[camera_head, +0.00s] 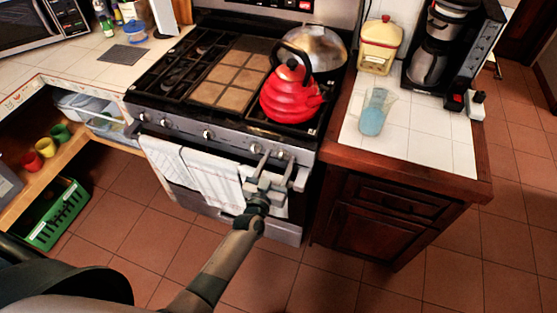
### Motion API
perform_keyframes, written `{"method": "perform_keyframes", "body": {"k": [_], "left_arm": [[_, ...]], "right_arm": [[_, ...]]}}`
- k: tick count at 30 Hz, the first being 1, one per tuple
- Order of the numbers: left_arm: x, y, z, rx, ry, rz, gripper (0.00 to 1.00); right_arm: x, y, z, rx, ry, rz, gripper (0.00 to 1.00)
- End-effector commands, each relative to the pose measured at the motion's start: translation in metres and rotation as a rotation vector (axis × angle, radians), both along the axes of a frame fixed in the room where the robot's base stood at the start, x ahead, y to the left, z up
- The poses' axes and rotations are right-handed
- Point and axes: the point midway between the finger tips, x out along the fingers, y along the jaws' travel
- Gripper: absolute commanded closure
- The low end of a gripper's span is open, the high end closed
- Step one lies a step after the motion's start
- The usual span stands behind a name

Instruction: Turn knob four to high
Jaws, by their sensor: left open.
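The stove (215,95) has a row of round silver knobs along its front panel. The fourth knob from the left (256,148) shows just left of my left gripper's left fingertip. The rightmost knob (281,155) shows between the fingertips. No knob numbers or marks can be read. My left gripper (278,160) is open and empty, its fingers pointing up at the right end of the panel. Whether it touches a knob or the panel, I cannot tell. My right gripper is out of view.
Striped towels (205,178) hang from the oven handle beside my left gripper. A red kettle (291,98) and a silver domed pot (317,46) stand on the stove. A wooden cabinet (385,215) stands right of the stove. The tiled floor in front is clear.

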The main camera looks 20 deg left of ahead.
Motion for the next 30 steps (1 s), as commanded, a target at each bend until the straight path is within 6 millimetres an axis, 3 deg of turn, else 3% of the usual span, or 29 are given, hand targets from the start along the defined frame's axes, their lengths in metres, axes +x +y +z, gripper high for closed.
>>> {"method": "perform_keyframes", "body": {"k": [11,16,30], "left_arm": [[0.0029,-0.0003,-0.0002,0.0,0.0,0.0,0.47],[0.0027,-0.0003,-0.0001,0.0,0.0,0.0,0.86],[0.0027,0.0004,-0.0004,-0.066,0.002,0.0,0.86]], "right_arm": [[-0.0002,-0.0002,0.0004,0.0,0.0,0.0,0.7],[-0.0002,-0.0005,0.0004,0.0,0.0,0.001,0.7],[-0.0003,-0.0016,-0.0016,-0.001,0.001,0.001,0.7]]}}
